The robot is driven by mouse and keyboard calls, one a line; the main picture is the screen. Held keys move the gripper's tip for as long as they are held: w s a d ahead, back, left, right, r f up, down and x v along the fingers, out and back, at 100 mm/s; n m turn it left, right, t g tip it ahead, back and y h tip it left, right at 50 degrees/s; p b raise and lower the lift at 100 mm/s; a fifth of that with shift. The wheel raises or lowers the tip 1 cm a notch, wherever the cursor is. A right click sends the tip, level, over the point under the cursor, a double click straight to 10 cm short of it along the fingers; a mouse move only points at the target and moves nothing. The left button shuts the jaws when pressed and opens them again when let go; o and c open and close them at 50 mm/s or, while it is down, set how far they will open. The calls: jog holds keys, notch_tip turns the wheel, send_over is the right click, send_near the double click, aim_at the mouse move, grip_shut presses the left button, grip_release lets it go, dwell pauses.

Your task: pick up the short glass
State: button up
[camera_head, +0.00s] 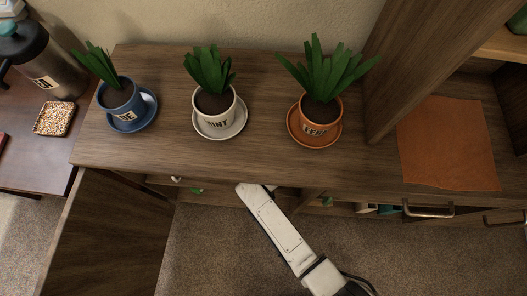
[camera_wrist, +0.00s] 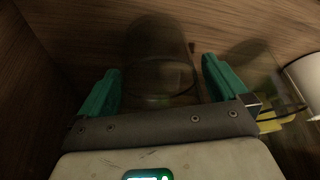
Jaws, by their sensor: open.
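In the wrist view my gripper (camera_wrist: 162,66) is open, with a teal finger on each side. A dark, see-through cylindrical glass (camera_wrist: 156,45), which looks like the short glass, stands ahead of the palm, between or just beyond the fingertips. It is dim and blurred, and I cannot tell whether either finger touches it. In the head view my white arm reaches under the front edge of the wooden cabinet top (camera_head: 240,165), and my gripper and the glass are hidden there.
In the wrist view a white cup (camera_wrist: 302,76) and a yellow item (camera_wrist: 276,120) are close to the right finger. Wood surrounds the gripper. Three potted plants stand on the cabinet top, and an open door (camera_head: 105,240) is at left.

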jog(key=shift+f, duration=0.35)
jog(key=shift+c, duration=0.2)
jog(key=c, duration=1.1)
jog(key=shift+r, duration=0.1)
jog(key=shift+c, duration=0.2)
